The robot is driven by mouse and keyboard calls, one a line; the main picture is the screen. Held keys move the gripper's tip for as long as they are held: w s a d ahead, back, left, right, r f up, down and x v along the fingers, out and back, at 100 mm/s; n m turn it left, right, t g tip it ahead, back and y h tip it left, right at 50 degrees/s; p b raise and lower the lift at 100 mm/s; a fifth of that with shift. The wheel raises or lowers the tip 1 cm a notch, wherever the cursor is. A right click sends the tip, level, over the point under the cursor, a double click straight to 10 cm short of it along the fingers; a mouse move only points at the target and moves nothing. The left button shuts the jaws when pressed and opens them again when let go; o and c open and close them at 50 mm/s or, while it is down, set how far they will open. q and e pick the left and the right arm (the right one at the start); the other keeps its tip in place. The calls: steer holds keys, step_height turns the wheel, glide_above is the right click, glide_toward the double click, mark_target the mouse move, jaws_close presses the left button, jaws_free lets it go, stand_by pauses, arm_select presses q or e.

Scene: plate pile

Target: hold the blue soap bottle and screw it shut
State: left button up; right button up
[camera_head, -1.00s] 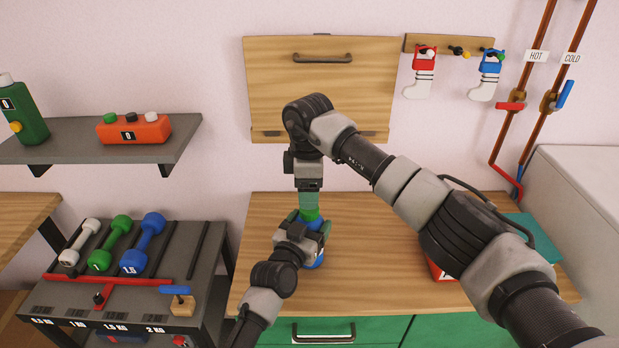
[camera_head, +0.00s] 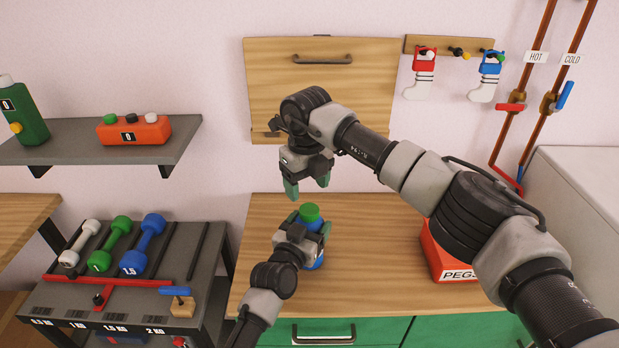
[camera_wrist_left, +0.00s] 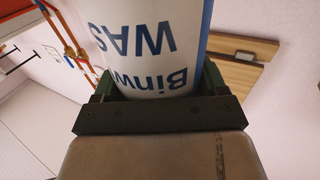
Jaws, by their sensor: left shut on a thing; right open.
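The blue soap bottle (camera_head: 313,262) stands upright on the wooden counter, partly hidden behind my left gripper. A green cap (camera_head: 309,212) sits on its top; whether it is fully tight cannot be told. My left gripper (camera_head: 309,233) is shut around the bottle's body. In the left wrist view the bottle's white label (camera_wrist_left: 150,50) with blue letters lies between the green fingers. My right gripper (camera_head: 306,190) is open and empty, pointing down above the cap, apart from it.
A red PEGS box (camera_head: 443,262) stands on the counter (camera_head: 375,265) to the right, partly behind my right arm. A rack with dumbbells (camera_head: 120,245) stands to the left. The counter around the bottle is mostly clear.

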mark_target(310, 209)
steer(key=n, duration=0.6)
steer(key=shift+r+n, duration=0.2)
steer(key=shift+n, duration=0.1)
steer(key=n, duration=0.6)
steer(key=shift+d+r, duration=0.1)
steer(key=shift+r, duration=0.05)
steer(key=n, duration=0.6)
steer(key=shift+r, duration=0.15)
steer(key=n, duration=0.6)
steer(key=shift+d+r, duration=0.1)
steer(key=shift+d, duration=0.05)
steer(key=shift+f, duration=4)
steer(key=shift+c, duration=0.2)
